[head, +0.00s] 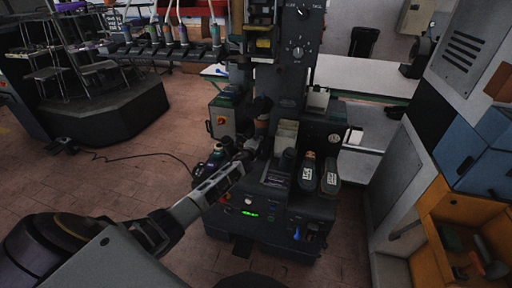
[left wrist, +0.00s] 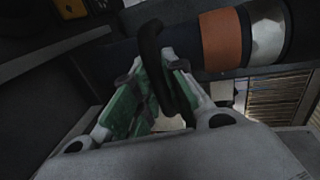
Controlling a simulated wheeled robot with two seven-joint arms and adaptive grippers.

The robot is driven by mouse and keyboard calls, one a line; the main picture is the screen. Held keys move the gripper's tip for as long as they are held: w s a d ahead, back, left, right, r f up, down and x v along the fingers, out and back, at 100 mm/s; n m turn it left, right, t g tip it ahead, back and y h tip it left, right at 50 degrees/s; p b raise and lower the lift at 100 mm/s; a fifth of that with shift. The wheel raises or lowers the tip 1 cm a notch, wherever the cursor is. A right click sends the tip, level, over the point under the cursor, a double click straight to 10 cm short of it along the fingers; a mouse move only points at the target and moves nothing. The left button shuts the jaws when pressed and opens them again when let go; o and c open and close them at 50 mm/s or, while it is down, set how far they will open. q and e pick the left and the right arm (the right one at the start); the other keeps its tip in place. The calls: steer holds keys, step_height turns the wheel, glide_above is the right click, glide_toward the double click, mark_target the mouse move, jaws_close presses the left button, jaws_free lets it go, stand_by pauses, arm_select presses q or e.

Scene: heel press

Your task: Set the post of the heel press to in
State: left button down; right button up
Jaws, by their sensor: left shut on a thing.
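The heel press (head: 283,85) is the tall dark machine in the middle of the head view. Its dark, upright post (head: 262,121) has an orange-brown band and stands left of the centre of the press. In the left wrist view the post (left wrist: 222,40) lies across the top, with the orange band and a bright metal part at right. My left gripper (head: 247,152) reaches up from the lower left to the post. In the left wrist view its green-padded fingers (left wrist: 158,88) are shut on a black curved handle (left wrist: 152,48) beside the post. The fingers partly hide the handle.
Two dark shoe-like parts (head: 329,176) stand right of the post on the press. A control panel with a green display (head: 249,214) is below. An orange bin (head: 440,205) and blue boxes (head: 480,150) are at right. The tiled floor at left is mostly clear.

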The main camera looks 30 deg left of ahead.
arm_select(q)
steer(key=shift+w+a+r, duration=0.2)
steer(key=shift+w+r, duration=0.05)
steer(key=shift+w, duration=0.45)
steer(key=c, duration=1.7)
jaws_free()
steer(key=shift+w, duration=0.1)
steer(key=shift+o, duration=1.2)
steer(key=shift+f, duration=0.25)
arm_select(e)
steer(key=shift+w+f, duration=0.2)
steer(key=shift+w, duration=0.3)
arm_select(q)
steer(key=shift+s, duration=0.2)
arm_select(e)
steer(key=shift+d, duration=0.1)
